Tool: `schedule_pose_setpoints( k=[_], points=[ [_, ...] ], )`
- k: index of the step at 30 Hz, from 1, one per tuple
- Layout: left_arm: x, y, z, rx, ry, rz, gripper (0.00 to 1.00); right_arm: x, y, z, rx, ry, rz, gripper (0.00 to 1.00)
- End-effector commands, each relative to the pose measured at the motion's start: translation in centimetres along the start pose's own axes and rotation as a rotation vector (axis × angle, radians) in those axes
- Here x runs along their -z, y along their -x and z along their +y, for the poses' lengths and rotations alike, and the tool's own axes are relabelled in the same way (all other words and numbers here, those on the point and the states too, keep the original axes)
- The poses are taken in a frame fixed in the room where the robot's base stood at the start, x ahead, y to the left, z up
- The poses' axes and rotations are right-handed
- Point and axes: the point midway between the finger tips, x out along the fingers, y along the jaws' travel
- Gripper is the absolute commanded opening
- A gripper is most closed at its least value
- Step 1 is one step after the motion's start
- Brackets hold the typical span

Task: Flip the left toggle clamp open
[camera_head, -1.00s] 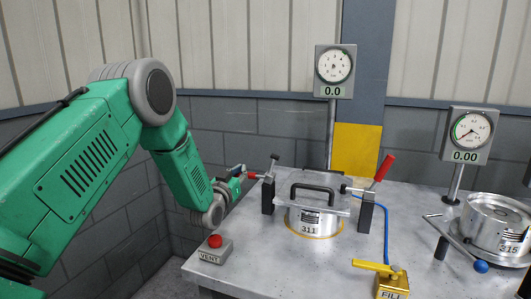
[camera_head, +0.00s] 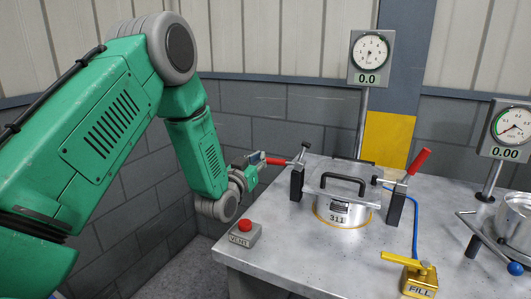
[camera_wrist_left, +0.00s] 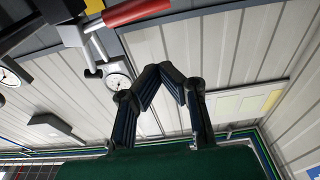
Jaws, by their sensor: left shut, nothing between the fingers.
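The left toggle clamp (camera_head: 297,182) stands at the left of the lidded pot marked 311 (camera_head: 342,212). Its red handle (camera_head: 277,161) lies nearly level and points left. My left gripper (camera_head: 256,160) is at the handle's outer left end; whether it touches is unclear in the head view. In the left wrist view, its dark fingers (camera_wrist_left: 165,72) are shut with nothing between them. The red handle also shows there (camera_wrist_left: 137,12), apart from the fingertips, above and to their left. The right toggle clamp (camera_head: 395,205) has its red handle tilted upward. My right gripper is not in view.
A red VENT button (camera_head: 244,233) sits at the table's left corner below my left arm. A yellow FILL valve (camera_head: 416,273) with a blue hose is at the front right. Gauges stand behind (camera_head: 370,58) and at right (camera_head: 507,128). The table's front middle is clear.

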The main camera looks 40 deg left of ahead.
Motion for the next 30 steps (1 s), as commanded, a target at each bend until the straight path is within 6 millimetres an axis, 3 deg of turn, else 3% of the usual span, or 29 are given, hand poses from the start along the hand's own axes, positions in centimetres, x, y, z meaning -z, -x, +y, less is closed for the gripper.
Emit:
schedule_pose_setpoints(
  k=[6,24,30],
  points=[
    [0.1,1.9,-0.1,0.0,0.001,0.002,0.0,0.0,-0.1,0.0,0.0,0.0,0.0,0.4],
    [0.1,2.0,-0.1,0.0,0.001,0.003,0.0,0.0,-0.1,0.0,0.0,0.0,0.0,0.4],
    [2.6,1.6,-0.1,0.0,0.001,0.003,0.0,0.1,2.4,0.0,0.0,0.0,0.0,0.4]
  ],
)
